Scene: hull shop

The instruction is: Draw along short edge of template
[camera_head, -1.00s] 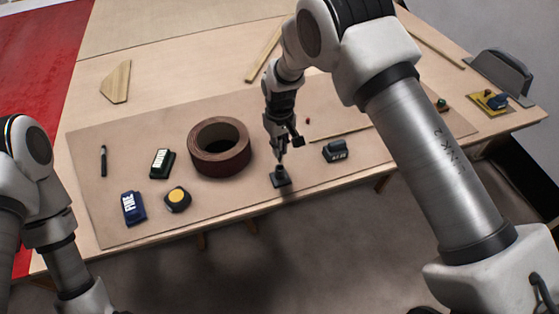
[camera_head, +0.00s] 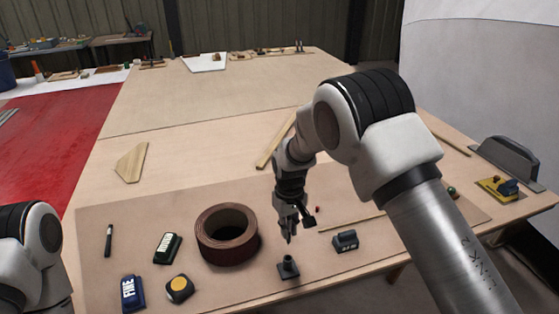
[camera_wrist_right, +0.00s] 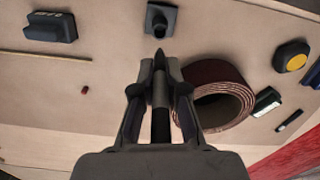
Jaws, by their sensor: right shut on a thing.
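My right gripper (camera_head: 289,222) is shut on a dark, slim pen-like tool; in the right wrist view the tool (camera_wrist_right: 160,98) lies between the fingers (camera_wrist_right: 160,78), its pointed tip outward. The tip is above a small black stand (camera_head: 288,268), apart from it in the head view; the stand also shows in the right wrist view (camera_wrist_right: 161,18). A flat pale wooden piece with slanted corners (camera_head: 131,163) lies at the left of the table. A white flat piece (camera_head: 204,62) lies at the far end. I cannot tell which is the template. My left gripper is out of view.
A brown roll (camera_head: 228,236) stands left of the stand. A dark block (camera_head: 345,241) lies to its right. A black marker (camera_head: 109,240), a green-black block (camera_head: 167,248), a blue block (camera_head: 132,294) and a yellow-black tape measure (camera_head: 179,289) lie left. The table's middle is largely clear.

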